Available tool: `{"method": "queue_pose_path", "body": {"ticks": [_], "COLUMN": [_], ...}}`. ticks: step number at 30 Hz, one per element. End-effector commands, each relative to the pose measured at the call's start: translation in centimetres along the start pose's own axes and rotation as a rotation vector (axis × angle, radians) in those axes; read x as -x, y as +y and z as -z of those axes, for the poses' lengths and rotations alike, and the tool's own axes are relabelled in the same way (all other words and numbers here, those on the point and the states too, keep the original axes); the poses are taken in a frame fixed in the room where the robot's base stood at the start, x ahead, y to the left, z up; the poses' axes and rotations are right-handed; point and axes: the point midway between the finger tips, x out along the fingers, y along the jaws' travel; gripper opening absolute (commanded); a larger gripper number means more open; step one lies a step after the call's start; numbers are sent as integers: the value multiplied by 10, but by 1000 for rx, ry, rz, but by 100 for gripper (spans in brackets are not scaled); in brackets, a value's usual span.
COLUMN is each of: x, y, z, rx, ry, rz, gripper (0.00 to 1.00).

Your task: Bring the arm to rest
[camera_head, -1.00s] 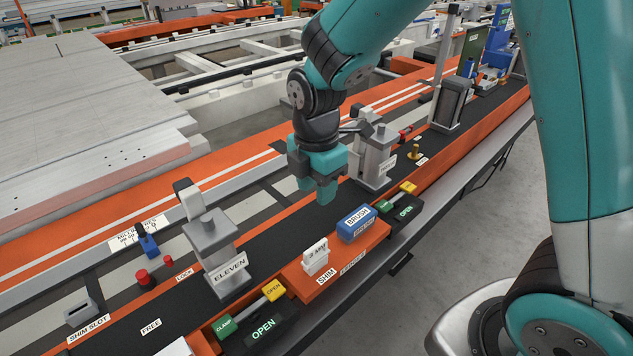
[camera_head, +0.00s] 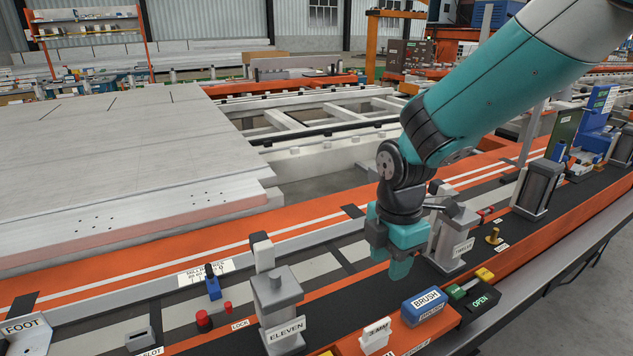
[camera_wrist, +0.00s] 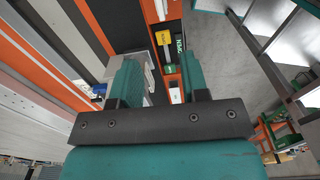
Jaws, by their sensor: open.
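My gripper (camera_head: 400,262) hangs at the end of my teal arm, above the black strip of the jig rail, between the post labelled ELEVEN (camera_head: 277,305) and the post labelled TWELVE (camera_head: 450,235). In the wrist view its two teal fingers (camera_wrist: 160,85) stand apart with nothing between them. A blue brush block (camera_head: 424,306) and a white shim block (camera_head: 376,337) sit on the orange ledge in front of it, clear of the fingers.
A green and yellow clamp switch reading OPEN (camera_head: 470,285) is right of the brush. A pale panel (camera_head: 120,140) lies at the left. A blue toggle (camera_head: 213,285) and red buttons (camera_head: 204,321) stand left of post ELEVEN. Grey floor (camera_head: 590,310) is free at the right.

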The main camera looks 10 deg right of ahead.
Motion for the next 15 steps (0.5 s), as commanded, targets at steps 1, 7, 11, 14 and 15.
{"method": "queue_pose_path", "body": {"ticks": [1, 7, 11, 14, 15], "x": [6, 48, 76, 90, 94], "y": [-4, -45, -86, -116, -127], "z": [3, 33, 59, 75, 81], "rx": [-33, -397, -710, -916, -985], "ry": [10, 126, 226, 288, 307], "rz": [-8, -32, -7, 33, 49], "gripper": [41, 41, 41, 41, 41]}}
